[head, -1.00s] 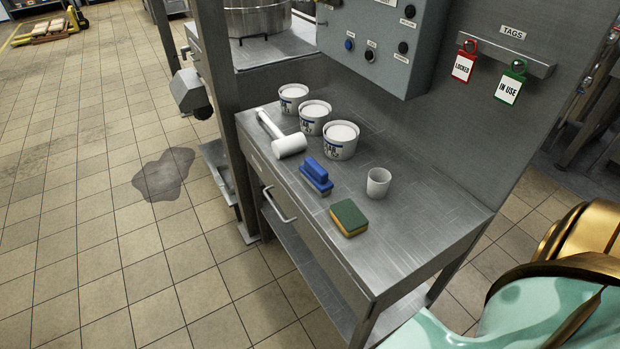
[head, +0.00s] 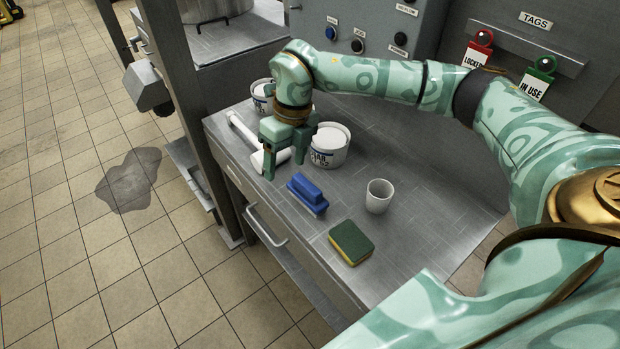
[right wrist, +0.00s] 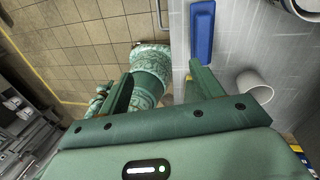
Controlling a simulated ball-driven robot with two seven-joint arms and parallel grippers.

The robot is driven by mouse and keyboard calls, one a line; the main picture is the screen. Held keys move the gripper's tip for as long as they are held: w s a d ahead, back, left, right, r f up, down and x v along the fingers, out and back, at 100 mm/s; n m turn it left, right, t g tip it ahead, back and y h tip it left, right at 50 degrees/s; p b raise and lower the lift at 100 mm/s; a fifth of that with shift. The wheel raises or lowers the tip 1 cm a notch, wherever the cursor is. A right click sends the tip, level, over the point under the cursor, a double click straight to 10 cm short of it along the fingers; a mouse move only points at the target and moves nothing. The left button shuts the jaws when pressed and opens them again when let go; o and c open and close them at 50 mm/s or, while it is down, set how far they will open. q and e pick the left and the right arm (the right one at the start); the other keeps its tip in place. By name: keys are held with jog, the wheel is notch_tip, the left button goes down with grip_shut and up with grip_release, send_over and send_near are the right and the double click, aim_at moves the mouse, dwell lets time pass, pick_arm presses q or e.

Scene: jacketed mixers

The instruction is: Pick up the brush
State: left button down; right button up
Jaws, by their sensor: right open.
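The blue brush (head: 308,193) lies on the steel table near its front edge, between the mallet and the sponge. In the right wrist view the brush (right wrist: 202,32) is at the top, beyond the right finger. My right gripper (head: 284,170) is open and empty, with its fingers pointing down. In the head view it hangs over the mallet's head, up and left of the brush, and appears apart from the brush. In the right wrist view both fingers (right wrist: 161,84) are spread with nothing between them. My left gripper is not seen in the head view.
A white mallet (head: 242,130), partly hidden by my gripper, lies left of the brush. White tubs (head: 328,158) stand behind. A white cup (head: 379,196) and a green-yellow sponge (head: 351,242) are right of the brush. The table's right part (head: 440,225) is bare.

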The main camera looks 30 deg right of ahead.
jog(key=r+h, duration=0.2)
send_over(307, 183)
jog(key=f, duration=0.4)
jog(key=shift+a+m+b, duration=0.2)
jog(key=shift+m+b, duration=0.15)
jog(key=shift+m, duration=0.05)
notch_tip(307, 183, down, 6)
jog(key=shift+f+b, duration=0.15)
jog(key=shift+b, duration=0.3)
jog(key=shift+f, duration=0.45)
notch_tip(307, 183, down, 5)
jog(key=shift+d+r+b, duration=0.1)
jog(key=shift+d+b, duration=0.05)
jog(key=shift+b, duration=0.3)
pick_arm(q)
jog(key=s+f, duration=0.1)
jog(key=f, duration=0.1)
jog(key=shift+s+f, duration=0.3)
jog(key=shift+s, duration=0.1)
pick_arm(e)
jog(key=c, duration=1.1)
